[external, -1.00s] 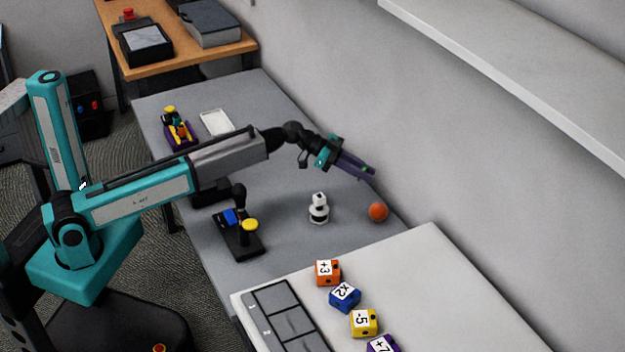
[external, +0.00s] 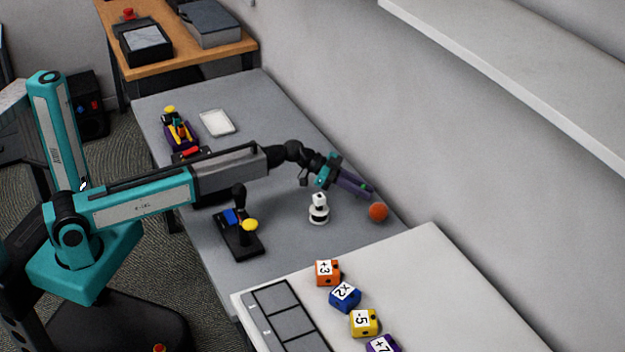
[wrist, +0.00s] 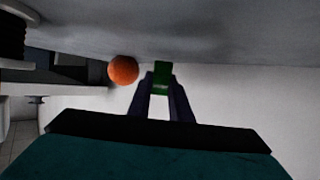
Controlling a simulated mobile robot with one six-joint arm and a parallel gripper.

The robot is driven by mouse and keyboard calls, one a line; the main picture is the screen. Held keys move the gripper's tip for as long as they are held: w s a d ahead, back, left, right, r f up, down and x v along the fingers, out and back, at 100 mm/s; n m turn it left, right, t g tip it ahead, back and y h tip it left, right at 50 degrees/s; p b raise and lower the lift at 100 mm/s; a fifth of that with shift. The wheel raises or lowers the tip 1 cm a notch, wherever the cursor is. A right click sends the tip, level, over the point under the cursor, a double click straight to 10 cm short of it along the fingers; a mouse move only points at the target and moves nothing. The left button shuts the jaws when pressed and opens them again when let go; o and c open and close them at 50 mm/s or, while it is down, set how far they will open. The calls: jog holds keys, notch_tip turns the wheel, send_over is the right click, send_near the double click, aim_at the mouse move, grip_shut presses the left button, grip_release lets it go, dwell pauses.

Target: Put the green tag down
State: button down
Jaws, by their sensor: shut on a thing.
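My gripper (external: 366,191) is at the far side of the grey table, close to the wall and pointing right. In the wrist view my gripper (wrist: 161,88) is shut on the green tag (wrist: 162,76), which sticks out past the fingertips. In the external view the tag is too small to make out clearly. I cannot tell whether the tag touches the tabletop.
An orange ball (external: 378,211) lies just beyond the fingertips; it also shows in the wrist view (wrist: 123,70). A white stacked piece (external: 319,208) stands below my wrist. A joystick box (external: 239,235) is nearer. Numbered cubes (external: 345,296) sit on the white table. A white tray (external: 217,122) lies further back.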

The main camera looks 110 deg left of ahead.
jog(key=shift+f, duration=0.35)
jog(key=shift+f, duration=0.2)
jog(key=c, duration=1.6)
grip_release()
jog(key=shift+r, duration=0.3)
jog(key=shift+s, duration=0.35)
jog(key=v, duration=1.1)
jog(key=shift+s+r, duration=0.15)
